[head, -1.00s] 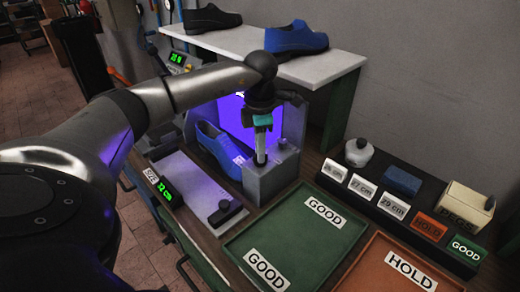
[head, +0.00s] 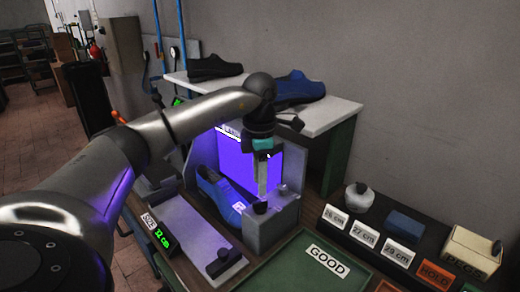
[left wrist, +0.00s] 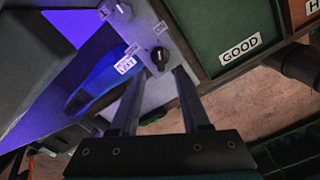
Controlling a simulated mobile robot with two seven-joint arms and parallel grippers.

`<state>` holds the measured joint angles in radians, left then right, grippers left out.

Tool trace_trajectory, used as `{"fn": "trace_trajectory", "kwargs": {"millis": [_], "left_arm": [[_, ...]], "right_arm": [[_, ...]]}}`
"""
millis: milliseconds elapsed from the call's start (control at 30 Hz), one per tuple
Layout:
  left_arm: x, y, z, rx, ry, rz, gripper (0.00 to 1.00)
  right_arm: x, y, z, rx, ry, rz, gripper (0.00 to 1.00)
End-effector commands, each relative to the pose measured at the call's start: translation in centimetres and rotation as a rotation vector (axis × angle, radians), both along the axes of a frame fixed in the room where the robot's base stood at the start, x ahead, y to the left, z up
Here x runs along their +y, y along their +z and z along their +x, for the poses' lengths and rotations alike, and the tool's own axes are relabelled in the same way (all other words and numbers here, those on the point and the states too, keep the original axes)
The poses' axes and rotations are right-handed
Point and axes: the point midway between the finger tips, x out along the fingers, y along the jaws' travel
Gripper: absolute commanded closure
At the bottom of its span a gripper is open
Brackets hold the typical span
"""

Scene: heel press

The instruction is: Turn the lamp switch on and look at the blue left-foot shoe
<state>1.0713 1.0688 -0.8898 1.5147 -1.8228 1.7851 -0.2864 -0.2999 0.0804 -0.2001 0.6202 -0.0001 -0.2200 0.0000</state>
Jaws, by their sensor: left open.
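The blue shoe (head: 218,192) sits in the lamp box (head: 250,152), which glows violet; its toe and a white tag also show in the left wrist view (left wrist: 100,76). The lamp switch is a dark round knob (left wrist: 160,56) on the grey block at the box's front right; it shows in the head view (head: 260,207) too. My left gripper (head: 262,194) is open, fingers pointing down just above the knob. In the left wrist view its two fingertips (left wrist: 160,76) stand either side of the knob's line, with the knob slightly beyond them. Contact cannot be told. My right gripper is out of view.
Another blue shoe (head: 299,88) and a black shoe (head: 213,68) stand on the white shelf (head: 335,112) behind. A grey measuring plate (head: 190,232) with a green display lies left front. A green GOOD tray (head: 300,270) and a rack of size blocks (head: 385,238) are at right.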

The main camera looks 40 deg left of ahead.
Motion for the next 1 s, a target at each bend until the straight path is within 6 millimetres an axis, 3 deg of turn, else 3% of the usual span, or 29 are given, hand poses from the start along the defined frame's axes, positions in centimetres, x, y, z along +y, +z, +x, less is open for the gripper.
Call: {"fn": "trace_trajectory", "kwargs": {"millis": [33, 200, 400, 600, 1000], "left_arm": [[0.0, 1.5, 0.2, -0.007, 0.000, -0.001, 0.54], [-0.1, 5.5, 0.1, -0.005, -0.001, -0.001, 0.54], [0.0, 8.5, 0.1, -0.003, 0.000, -0.001, 0.54], [-0.1, 9.5, 0.0, -0.001, -0.001, -0.001, 0.54], [0.0, 9.5, 0.0, 0.000, -0.001, -0.001, 0.54]], "right_arm": [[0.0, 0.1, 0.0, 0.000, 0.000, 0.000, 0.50], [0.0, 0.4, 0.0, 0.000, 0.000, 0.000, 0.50], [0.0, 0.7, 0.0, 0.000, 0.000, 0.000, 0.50], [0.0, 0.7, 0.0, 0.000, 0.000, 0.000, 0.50], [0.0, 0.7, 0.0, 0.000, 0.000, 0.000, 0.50]]}}
